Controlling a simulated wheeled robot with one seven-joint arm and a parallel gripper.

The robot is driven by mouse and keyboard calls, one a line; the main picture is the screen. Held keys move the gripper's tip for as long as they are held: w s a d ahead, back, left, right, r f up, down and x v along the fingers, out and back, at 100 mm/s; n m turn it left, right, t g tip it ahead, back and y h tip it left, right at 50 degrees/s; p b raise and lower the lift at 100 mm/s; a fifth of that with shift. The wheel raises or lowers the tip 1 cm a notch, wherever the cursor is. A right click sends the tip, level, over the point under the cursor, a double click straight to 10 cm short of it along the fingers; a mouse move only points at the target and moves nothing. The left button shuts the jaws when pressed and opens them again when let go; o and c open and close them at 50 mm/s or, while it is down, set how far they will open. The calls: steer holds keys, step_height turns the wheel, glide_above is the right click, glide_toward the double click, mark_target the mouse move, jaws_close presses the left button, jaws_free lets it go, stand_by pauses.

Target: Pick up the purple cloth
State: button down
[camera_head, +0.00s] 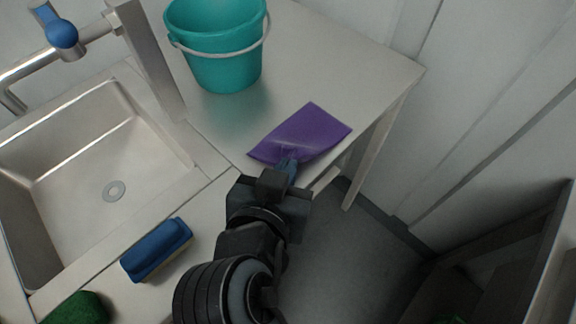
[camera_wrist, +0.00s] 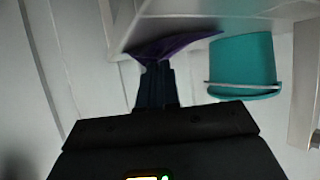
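The purple cloth (camera_head: 308,130) lies at the front edge of the pale table, with most of it spread over the top. My gripper (camera_head: 289,163) reaches its near edge from the front. In the wrist view the fingers (camera_wrist: 155,72) are close together, and the cloth (camera_wrist: 177,44) gathers in folds at their tips. In the head view small creases also run to the fingertips. The gripper looks shut on the cloth's near edge. The exact pinch point is partly hidden by the cloth and fingers.
A teal bucket (camera_head: 222,50) with a pale handle stands behind the cloth to the left; it also shows in the wrist view (camera_wrist: 243,65). A sink (camera_head: 75,190), a blue sponge brush (camera_head: 157,249) and a green item (camera_head: 78,308) are left. A wall stands right.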

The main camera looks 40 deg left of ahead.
step_height(320, 180, up, 9)
steer(key=p, duration=0.6)
steer(key=shift+r, duration=0.2)
step_height(320, 180, up, 9)
steer(key=p, duration=0.3)
steer(key=shift+p, duration=0.3)
